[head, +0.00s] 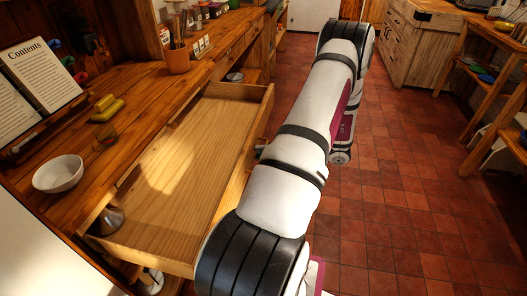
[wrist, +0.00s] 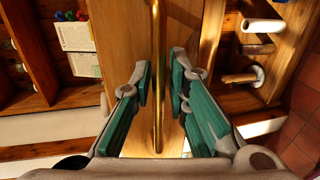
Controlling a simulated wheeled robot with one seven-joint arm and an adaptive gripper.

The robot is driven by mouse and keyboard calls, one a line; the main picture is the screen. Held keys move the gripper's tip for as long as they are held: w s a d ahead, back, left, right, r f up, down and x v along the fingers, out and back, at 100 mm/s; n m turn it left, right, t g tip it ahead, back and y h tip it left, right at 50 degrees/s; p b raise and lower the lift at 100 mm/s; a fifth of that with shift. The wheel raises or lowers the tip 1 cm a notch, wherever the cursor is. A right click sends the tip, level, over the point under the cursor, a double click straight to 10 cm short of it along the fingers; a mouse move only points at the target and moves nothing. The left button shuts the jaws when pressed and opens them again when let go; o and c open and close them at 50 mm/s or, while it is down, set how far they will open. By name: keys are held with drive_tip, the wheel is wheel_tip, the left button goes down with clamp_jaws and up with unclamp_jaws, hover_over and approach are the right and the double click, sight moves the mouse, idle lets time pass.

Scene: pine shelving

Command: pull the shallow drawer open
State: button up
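The shallow drawer (head: 185,165) stands pulled well out from under the wooden counter in the head view. In the wrist view, the wooden drawer front (wrist: 120,35) carries a long brass bar handle (wrist: 156,40). My gripper (wrist: 161,78) has its green-padded fingers apart, one on each side of the bar. Gaps show between the bar and both fingertips, so it does not look gripped.
The counter holds a white bowl (head: 58,174), an open book (head: 35,85), a yellow object (head: 107,107) and a terracotta pot (head: 177,60). A wooden cabinet (head: 415,42) and side table (head: 490,65) stand across the room. The red tiled floor (head: 395,190) between is clear.

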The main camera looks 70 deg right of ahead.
drive_tip(key=v, duration=1.2)
idle(0.6)
